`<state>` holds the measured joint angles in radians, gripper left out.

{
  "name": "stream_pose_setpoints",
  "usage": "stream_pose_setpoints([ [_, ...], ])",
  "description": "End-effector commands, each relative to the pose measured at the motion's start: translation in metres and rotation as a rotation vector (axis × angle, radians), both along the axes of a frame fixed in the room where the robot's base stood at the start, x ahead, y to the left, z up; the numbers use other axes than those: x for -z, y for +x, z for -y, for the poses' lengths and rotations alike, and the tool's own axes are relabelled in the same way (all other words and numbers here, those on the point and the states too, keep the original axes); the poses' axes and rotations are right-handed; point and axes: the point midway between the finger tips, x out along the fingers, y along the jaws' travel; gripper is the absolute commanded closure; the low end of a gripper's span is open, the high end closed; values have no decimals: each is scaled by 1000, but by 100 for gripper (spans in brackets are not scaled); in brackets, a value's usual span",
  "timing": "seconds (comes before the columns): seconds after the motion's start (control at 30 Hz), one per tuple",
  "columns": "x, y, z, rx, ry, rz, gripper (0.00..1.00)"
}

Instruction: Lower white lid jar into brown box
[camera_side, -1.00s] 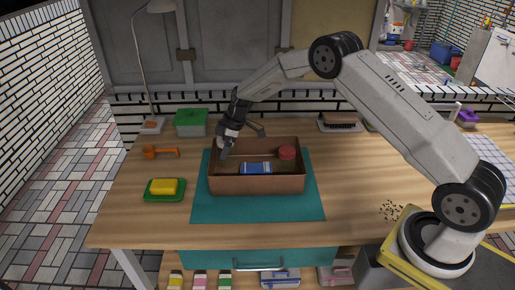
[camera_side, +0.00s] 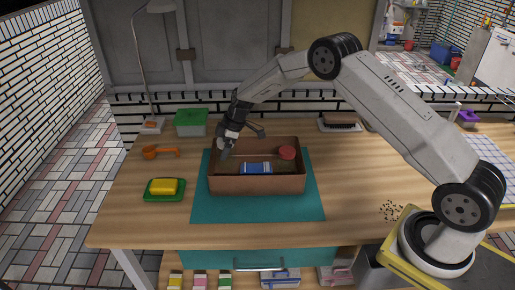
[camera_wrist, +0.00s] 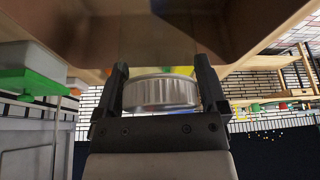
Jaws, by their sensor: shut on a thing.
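The brown box (camera_side: 256,185) stands open on a teal mat. My gripper (camera_side: 226,147) is over the left end of the box, pointing down. In the wrist view my gripper (camera_wrist: 163,90) is shut on the jar, with its ribbed, pale grey-white lid (camera_wrist: 162,94) between the two fingers. The jar's body is hard to make out in the wrist view. In the side view the jar (camera_side: 225,153) is a small greyish shape at the fingertips, at about the height of the box's rim; I cannot tell whether it touches the floor.
Inside the box are a blue packet (camera_side: 256,168) in the middle and a red-lidded jar (camera_side: 287,153) at the right. A yellow sponge on a green tray (camera_side: 165,197), an orange scoop (camera_side: 151,153) and a green-lidded container (camera_side: 190,117) stand left of the box.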

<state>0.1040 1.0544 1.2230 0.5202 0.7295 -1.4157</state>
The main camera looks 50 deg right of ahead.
Motion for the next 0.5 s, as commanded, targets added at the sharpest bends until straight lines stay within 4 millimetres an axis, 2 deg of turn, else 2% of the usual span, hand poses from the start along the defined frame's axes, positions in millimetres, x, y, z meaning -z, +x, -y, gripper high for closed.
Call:
stream_pose_setpoints([
  [0.5,5,0,0,0,0,1,78],
])
